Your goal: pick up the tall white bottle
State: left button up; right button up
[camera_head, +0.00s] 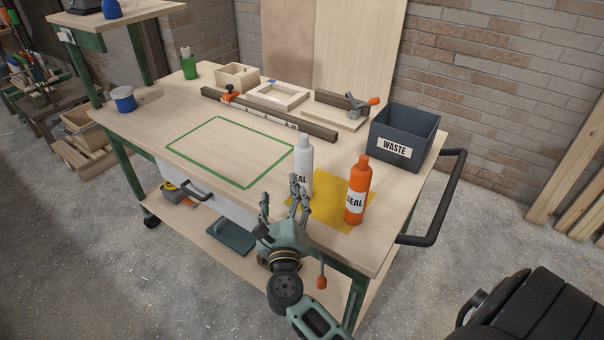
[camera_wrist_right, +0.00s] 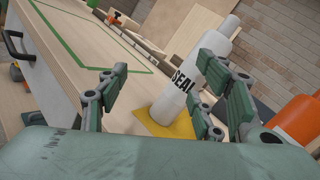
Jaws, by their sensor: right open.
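The tall white bottle (camera_head: 303,160) stands upright on the bench, at the left edge of a yellow mat (camera_head: 330,207). Its label shows "EAL" in the head view, partly behind a finger. My right gripper (camera_head: 282,205) is open and empty in front of the bottle, at the bench's near edge. In the right wrist view the white bottle (camera_wrist_right: 178,103) shows between and beyond the open fingers (camera_wrist_right: 165,100), partly hidden by the right-hand finger. I cannot tell if they touch. My left gripper is not in view.
An orange bottle (camera_head: 358,185) stands on the mat, right of the white one. A dark WASTE bin (camera_head: 402,131) stands at the back right. A green-outlined area (camera_head: 225,150) on the bench is clear. A black handle (camera_head: 443,205) sticks out at the right end.

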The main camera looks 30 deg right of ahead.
aim_at(303, 175)
jog(key=d+m+g, duration=0.1)
jog(key=m, duration=0.1)
jog(key=d+r+m+g+h, duration=0.1)
jog(key=m, duration=0.2)
jog(key=s+d+m+g+h, duration=0.1)
jog(key=d+m, duration=0.1)
jog(key=shift+s+r, duration=0.1)
jog(key=shift+r, duration=0.15)
jog(key=p+x, duration=0.1)
jog(key=x, duration=0.5)
jog(key=shift+d+p, duration=0.35)
jog(key=shift+w+d+f, duration=0.1)
jog(key=shift+w+d, duration=0.25)
jog(key=shift+w, duration=0.05)
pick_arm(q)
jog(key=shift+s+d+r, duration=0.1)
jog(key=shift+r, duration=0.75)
pick_arm(e)
jog(key=shift+c, duration=0.5)
